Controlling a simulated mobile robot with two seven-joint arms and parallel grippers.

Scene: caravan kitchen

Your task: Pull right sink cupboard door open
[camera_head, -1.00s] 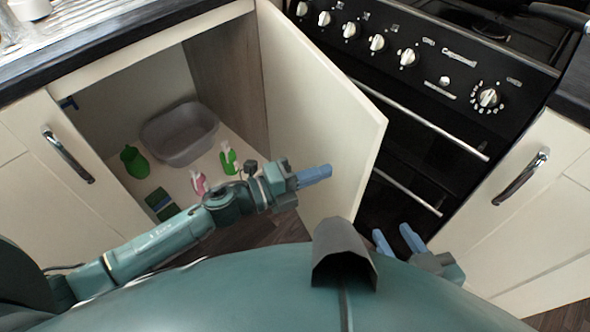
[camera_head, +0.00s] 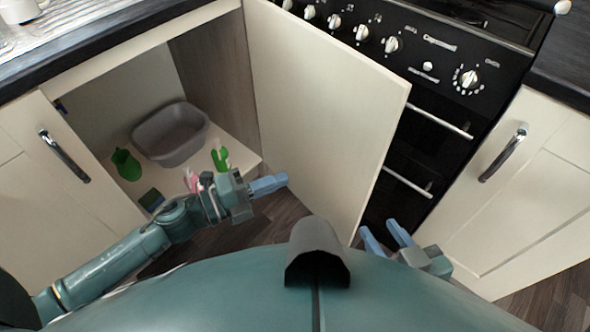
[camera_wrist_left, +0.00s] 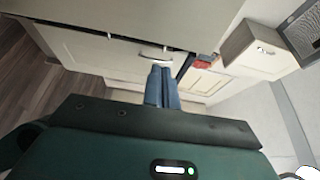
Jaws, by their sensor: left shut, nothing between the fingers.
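The right sink cupboard door (camera_head: 318,110) stands wide open, swung out toward me beside the oven. My left gripper (camera_head: 270,185) is shut and empty, in front of the open cupboard, with its fingertips pointing at the door's inner face and a gap between them. Its closed blue fingers also show in the left wrist view (camera_wrist_left: 161,88). My right gripper (camera_head: 388,238) is low, near the door's bottom corner and the oven, with its two blue fingers apart and nothing visible between them. The door's handle is hidden in the head view.
Inside the cupboard are a grey basin (camera_head: 171,134), a green watering can (camera_head: 126,164) and bottles, one green (camera_head: 220,157). The left cupboard door (camera_head: 62,170) is closed. The black oven (camera_head: 440,120) stands behind the open door. A closed cupboard (camera_head: 530,190) is at right.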

